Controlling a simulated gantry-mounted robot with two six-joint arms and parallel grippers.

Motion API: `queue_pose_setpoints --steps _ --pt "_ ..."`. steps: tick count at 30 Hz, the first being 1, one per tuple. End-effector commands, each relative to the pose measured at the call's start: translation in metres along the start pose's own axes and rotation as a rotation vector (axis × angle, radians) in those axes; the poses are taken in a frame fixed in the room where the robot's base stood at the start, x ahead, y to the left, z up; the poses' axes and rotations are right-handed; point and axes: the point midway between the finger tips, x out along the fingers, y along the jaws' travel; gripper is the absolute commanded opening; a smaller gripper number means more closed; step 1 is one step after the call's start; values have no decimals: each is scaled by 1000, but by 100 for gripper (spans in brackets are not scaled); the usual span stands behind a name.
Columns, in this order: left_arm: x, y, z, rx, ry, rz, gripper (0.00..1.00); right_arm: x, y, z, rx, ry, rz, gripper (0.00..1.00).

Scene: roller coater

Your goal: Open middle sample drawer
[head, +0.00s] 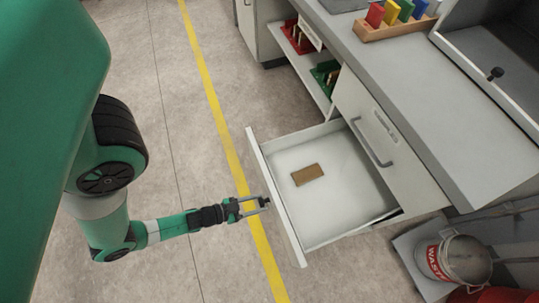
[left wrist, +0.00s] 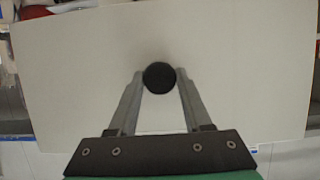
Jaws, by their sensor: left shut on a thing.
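A pale drawer (head: 276,199) is pulled out from the grey-white cabinet, and its inside shows from above. A small brown block (head: 307,174) lies on the drawer floor. My left gripper (head: 265,202) is at the outer face of the drawer front. In the left wrist view, my left gripper (left wrist: 160,84) is shut on a round black knob (left wrist: 159,77), with one finger on each side of it. The drawer front (left wrist: 230,60) fills most of that view behind the knob. My right gripper is not in view.
A closed drawer front with a bar handle (head: 372,143) is right of the open drawer. A waste bin (head: 455,259) stands at the lower right. The floor left of the drawer is clear, with a yellow line (head: 215,105).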

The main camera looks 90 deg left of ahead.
Motion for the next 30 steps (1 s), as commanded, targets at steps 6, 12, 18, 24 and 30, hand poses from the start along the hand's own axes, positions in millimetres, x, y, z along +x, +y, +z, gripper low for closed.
queue_pose_setpoints --steps 6,12,18,24,30 --pt "-7 4 4 8 -4 16 0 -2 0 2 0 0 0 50" --pt "-7 4 4 9 -4 17 0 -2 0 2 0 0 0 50" --pt "-7 4 4 9 -4 17 60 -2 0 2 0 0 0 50" --pt "-7 4 3 8 -2 17 78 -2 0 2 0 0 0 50" --pt "-8 4 3 8 -1 17 78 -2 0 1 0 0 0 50"
